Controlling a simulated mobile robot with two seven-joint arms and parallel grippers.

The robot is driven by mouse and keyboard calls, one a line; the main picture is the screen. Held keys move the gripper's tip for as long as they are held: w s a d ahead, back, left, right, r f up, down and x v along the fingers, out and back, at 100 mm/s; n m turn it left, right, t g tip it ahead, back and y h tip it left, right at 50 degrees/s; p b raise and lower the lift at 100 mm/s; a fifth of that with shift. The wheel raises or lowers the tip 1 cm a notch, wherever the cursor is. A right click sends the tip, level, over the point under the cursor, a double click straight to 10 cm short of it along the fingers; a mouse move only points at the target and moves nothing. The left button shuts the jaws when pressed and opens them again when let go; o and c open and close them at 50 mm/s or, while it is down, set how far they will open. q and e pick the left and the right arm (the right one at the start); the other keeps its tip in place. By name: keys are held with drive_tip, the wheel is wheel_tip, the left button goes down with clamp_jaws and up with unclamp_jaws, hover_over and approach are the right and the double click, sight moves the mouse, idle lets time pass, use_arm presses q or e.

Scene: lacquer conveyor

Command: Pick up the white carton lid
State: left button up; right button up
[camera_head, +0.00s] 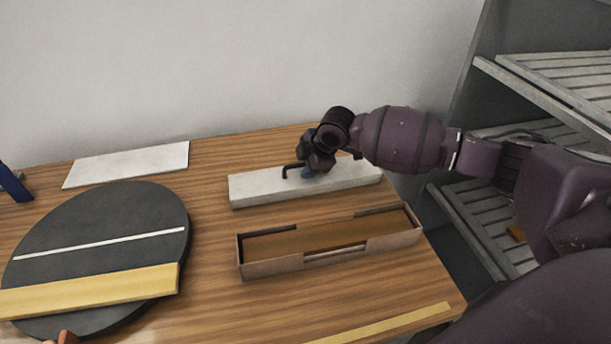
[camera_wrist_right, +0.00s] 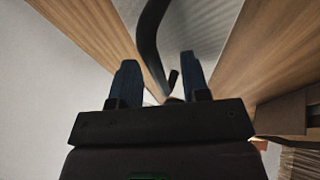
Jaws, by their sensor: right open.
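The white carton lid (camera_head: 245,189) is a long, pale block-shaped piece lying flat on the wooden table, behind an open brown carton (camera_head: 272,265). A thin black bent handle (camera_head: 287,168) stands up from its top. My right gripper (camera_head: 306,174) is over the middle of the lid, just right of the handle's bend, and hides part of it. In the right wrist view, my gripper's two blue fingers (camera_wrist_right: 159,62) are apart, with the dark handle (camera_wrist_right: 148,38) ahead of them and the pale lid (camera_wrist_right: 205,25) beyond. Contact with the handle cannot be told.
A dark round turntable (camera_head: 110,218) at left carries a white strip and a yellow bar (camera_head: 95,290). A flat white panel (camera_head: 130,164) lies behind it. A yellow strip (camera_head: 385,326) lies near the front edge. A grey slatted rack (camera_head: 480,205) stands at right.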

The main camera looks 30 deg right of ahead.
drive_tip(key=shift+f, duration=0.1)
drive_tip(key=shift+c, duration=0.5)
clamp_jaws()
use_arm(q)
drive_tip(key=shift+s, duration=0.2)
drive_tip(key=shift+w, duration=0.25)
